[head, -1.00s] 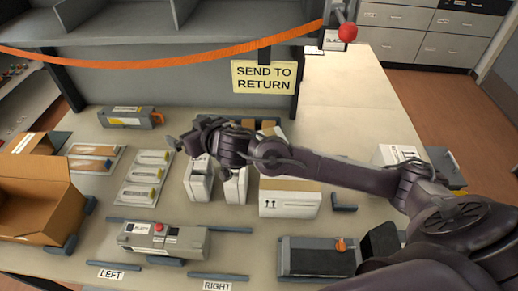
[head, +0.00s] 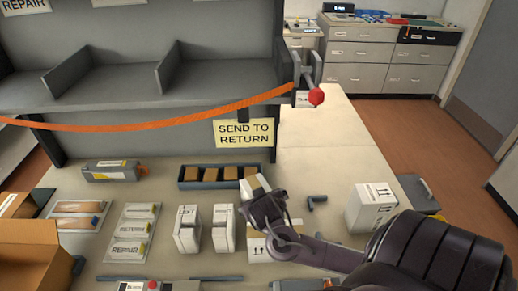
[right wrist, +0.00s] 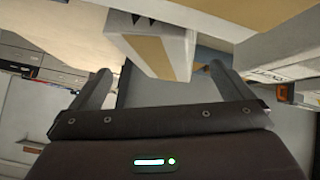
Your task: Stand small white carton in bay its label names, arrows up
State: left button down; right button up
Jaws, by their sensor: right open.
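Several white cartons stand on the table in the head view. Two narrow ones, the left narrow carton (head: 187,231) and the right narrow carton (head: 223,230), stand side by side with arrow marks. Another white carton (head: 254,186) stands tilted beside my right gripper (head: 264,206), and a carton with arrows (head: 257,248) is partly hidden by my right arm. In the right wrist view the open right gripper (right wrist: 160,85) has a white carton with a tan band (right wrist: 158,45) ahead of its fingers; contact cannot be told. The grey shelf bays (head: 210,75) are at the back. My left gripper is out of view.
An orange strap (head: 130,128) hangs across the shelf front, above a SEND TO RETURN sign (head: 245,133). A larger white carton (head: 370,208) stands at right. A dark tray with brown blocks (head: 182,184), pouches and an open brown box (head: 35,255) crowd the table. The back right table is clear.

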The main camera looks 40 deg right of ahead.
aim_at(248, 185)
jog(key=p+x, duration=0.1)
jog(key=x, duration=0.4)
jog(key=shift+w+r, duration=0.15)
jog(key=shift+w, duration=0.05)
jog(key=shift+a, duration=0.1)
jog(key=shift+c, duration=0.3)
jog(key=c, duration=1.4)
jog(key=shift+r, duration=0.1)
jog(key=shift+c, duration=1.4)
